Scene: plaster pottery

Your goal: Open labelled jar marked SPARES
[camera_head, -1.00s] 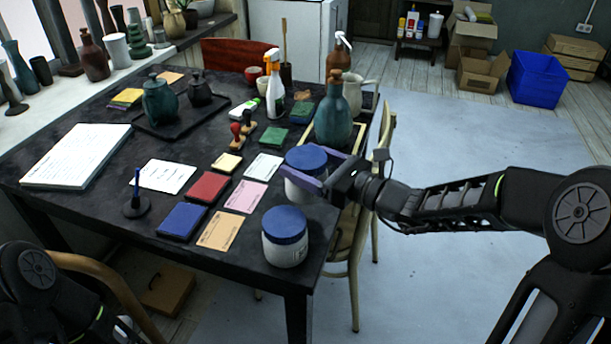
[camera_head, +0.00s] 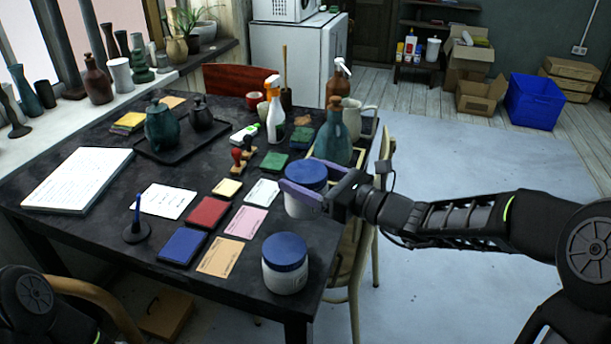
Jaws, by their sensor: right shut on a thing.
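Two white jars with blue lids stand at the right side of the dark table. The farther jar (camera_head: 303,206) has its blue lid (camera_head: 306,172) in place, and my right gripper (camera_head: 302,192) is shut on this jar near the lid's lower edge. The nearer jar (camera_head: 285,276), with its blue lid (camera_head: 285,251) on, stands apart near the table's front right corner. I cannot read a label on either jar, so I cannot tell which one is marked SPARES. My left gripper is out of view; only part of my left arm shows at the lower left.
A teal bottle (camera_head: 334,138) stands just behind the farther jar, with a cream pitcher (camera_head: 360,118) beyond. Paper cards (camera_head: 246,221) and a blue pad (camera_head: 183,246) lie left of the jars. A chair (camera_head: 372,240) stands at the table's right side.

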